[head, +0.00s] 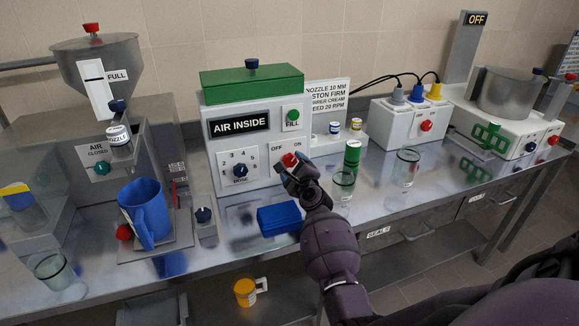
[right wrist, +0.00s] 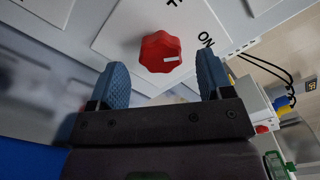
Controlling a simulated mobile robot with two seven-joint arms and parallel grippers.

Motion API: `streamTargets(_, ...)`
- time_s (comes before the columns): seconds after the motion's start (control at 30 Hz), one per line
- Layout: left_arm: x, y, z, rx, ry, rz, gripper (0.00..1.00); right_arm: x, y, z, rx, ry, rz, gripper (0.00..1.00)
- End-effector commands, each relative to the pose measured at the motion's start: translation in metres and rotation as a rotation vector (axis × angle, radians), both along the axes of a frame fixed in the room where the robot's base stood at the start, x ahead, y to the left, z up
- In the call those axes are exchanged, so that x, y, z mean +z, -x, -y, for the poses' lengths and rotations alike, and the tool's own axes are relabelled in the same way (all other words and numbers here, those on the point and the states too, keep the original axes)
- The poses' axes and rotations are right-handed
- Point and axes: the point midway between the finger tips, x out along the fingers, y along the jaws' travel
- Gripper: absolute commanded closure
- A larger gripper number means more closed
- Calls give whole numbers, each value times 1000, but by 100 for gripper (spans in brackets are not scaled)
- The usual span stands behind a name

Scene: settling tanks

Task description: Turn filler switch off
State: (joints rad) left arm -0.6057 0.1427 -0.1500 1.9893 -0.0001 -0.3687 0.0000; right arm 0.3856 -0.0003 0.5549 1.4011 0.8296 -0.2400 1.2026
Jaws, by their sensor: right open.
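The filler is a white box (head: 215,165) with a green lid and an "AIR INSIDE" label. Its switch is a red lobed knob (head: 289,159) on the lower right of its front, between OFF and ON labels. In the right wrist view the knob (right wrist: 153,52) shows a white mark on its right side, towards the ON lettering. My right gripper (head: 297,174) is open in front of the knob. In the wrist view its blue fingertips (right wrist: 161,82) stand apart to either side of the knob, with nothing between them. My left gripper is not in view.
A blue block (head: 279,219) lies below the filler on the steel table. A blue jug (head: 147,210) and a dose knob (head: 240,170) are to the left.

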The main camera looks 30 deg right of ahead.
Motion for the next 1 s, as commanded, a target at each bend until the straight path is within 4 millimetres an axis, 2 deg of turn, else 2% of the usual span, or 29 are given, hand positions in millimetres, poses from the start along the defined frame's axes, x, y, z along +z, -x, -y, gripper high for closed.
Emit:
streamTargets(0.03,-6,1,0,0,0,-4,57,-3,-7,2,0,1,-2,27)
streamTargets(0.23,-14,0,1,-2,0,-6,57,-2,-24,5,1,2,-1,27)
streamTargets(0.67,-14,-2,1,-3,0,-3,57,1,-29,7,0,2,0,28)
streamTargets(0.9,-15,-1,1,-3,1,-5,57,0,-29,7,0,2,0,65)
streamTargets(1.0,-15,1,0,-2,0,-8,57,0,-29,7,0,2,0,76)
